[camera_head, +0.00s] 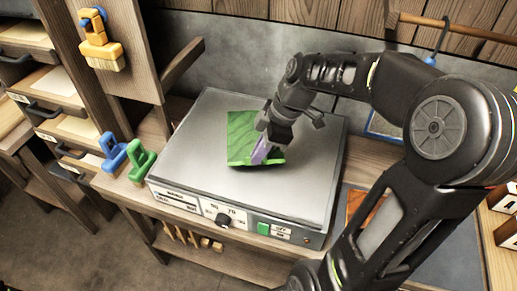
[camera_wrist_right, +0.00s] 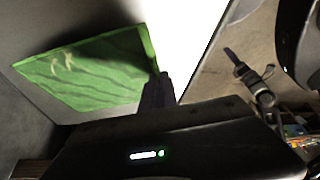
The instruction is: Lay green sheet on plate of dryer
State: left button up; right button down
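The green sheet (camera_head: 241,130) lies over the middle of the dryer's grey metal plate (camera_head: 198,133) in the head view. Its near edge looks slightly raised at my right gripper (camera_head: 264,150), whose purple fingertips are at the sheet's near right part. In the right wrist view the green sheet (camera_wrist_right: 90,75) spreads out beyond the dark fingers (camera_wrist_right: 157,92), which meet its edge. The fingers appear close together on that edge, though the grip itself is partly hidden. My left gripper is not in view.
The dryer's front has a dial (camera_head: 223,219) and a green switch (camera_head: 263,228). Blue (camera_head: 112,152) and green (camera_head: 140,160) clips stand left of it. A brush (camera_head: 101,50) hangs on a wooden post. An orange-brown piece (camera_head: 366,207) lies to the right. The plate around the sheet is clear.

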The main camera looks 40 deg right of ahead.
jog(key=shift+f+b, duration=0.5)
jog(key=shift+f, duration=0.7)
jog(key=shift+f, duration=0.15)
jog(key=c, duration=1.6)
grip_release()
jog(key=shift+o, duration=0.2)
jog(key=shift+b+v, duration=0.55)
jog(key=shift+v, duration=3.4)
